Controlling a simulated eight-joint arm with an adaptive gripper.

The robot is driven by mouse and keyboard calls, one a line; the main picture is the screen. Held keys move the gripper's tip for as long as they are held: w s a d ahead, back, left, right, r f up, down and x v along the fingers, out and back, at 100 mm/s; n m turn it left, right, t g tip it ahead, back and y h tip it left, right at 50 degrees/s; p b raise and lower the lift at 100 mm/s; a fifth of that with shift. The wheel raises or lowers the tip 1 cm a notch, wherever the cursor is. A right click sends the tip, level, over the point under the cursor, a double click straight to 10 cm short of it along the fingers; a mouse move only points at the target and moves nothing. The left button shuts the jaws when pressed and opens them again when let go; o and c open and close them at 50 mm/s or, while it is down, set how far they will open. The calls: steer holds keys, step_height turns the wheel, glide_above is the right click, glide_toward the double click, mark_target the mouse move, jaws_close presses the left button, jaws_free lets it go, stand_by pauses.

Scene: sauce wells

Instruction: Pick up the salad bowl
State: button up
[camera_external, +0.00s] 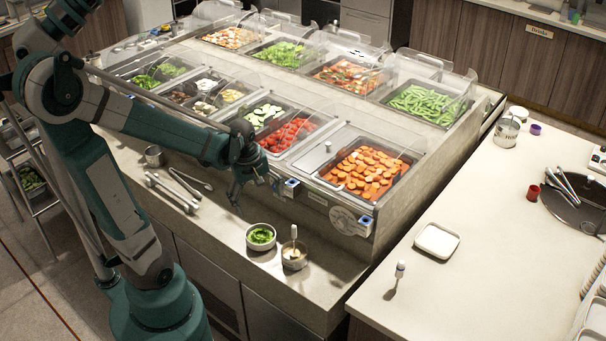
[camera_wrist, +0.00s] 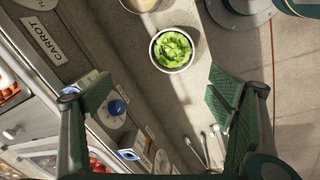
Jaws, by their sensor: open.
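The salad bowl (camera_external: 261,237) is a small pale bowl filled with green leaves. It stands upright on the counter ledge in front of the food wells. In the wrist view the salad bowl (camera_wrist: 172,49) shows near the top, ahead of and between the fingers. My gripper (camera_external: 245,190) hangs above the ledge, to the left of and higher than the bowl in the external view. In the wrist view my gripper (camera_wrist: 162,103) has its two green finger pads wide apart with nothing between them. It does not touch the bowl.
A second bowl (camera_external: 294,256) with a utensil in it stands close to the right of the salad bowl. Tongs (camera_external: 172,193) and a metal cup (camera_external: 154,156) lie to the left on the ledge. The well front with knobs (camera_external: 351,221) rises behind.

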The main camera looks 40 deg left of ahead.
mark_target(261, 237)
steer(key=shift+w+a+f+n+g+b, duration=0.15)
steer(key=shift+f+n+g+b, duration=0.25)
steer(key=shift+f+n, duration=0.85)
steer(key=shift+s+a+f+n+g+b, duration=0.2)
steer(key=shift+f+n+b, duration=0.3)
steer(key=shift+f, duration=1.55)
steer(key=shift+w+a+f+n+g+b, duration=0.15)
steer(key=shift+f+n+g+b, duration=0.5)
steer(key=shift+f, duration=1)
steer(key=shift+t, duration=0.25)
steer(key=shift+f, duration=1.3)
steer(key=shift+f, duration=0.1)
steer(key=shift+d+f+b, duration=0.1)
steer(key=shift+f+b, duration=0.85)
steer(key=shift+f, duration=1.55)
steer(key=shift+c, duration=0.6)
steer(key=c, duration=1)
